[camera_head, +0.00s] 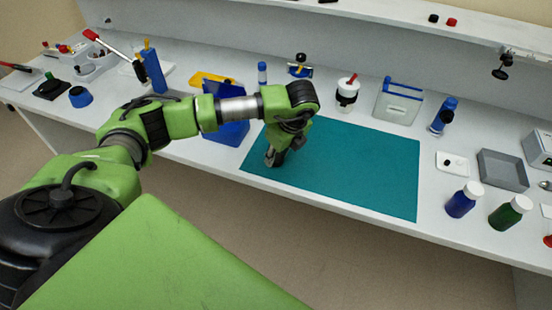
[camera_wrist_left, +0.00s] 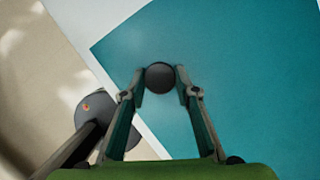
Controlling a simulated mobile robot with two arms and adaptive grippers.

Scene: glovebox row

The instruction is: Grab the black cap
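The black cap (camera_wrist_left: 160,77), round and dark, shows in the left wrist view over the teal mat (camera_wrist_left: 215,50). It sits between the two fingertips of my left gripper (camera_wrist_left: 160,74). Both fingertips appear to touch its sides, so the gripper looks shut on it. In the head view my left gripper (camera_head: 273,156) points down, low over the left part of the mat (camera_head: 360,165); the cap is hidden there by the gripper and arm. I cannot tell whether the cap rests on the mat. My right gripper is not in view.
A blue bin (camera_head: 228,125) stands beside my left forearm. A white jar with a red top (camera_head: 347,92) and a clear blue-edged box (camera_head: 398,103) stand behind the mat. A blue bottle (camera_head: 462,203) and a green bottle (camera_head: 508,214) stand right. The mat's right half is clear.

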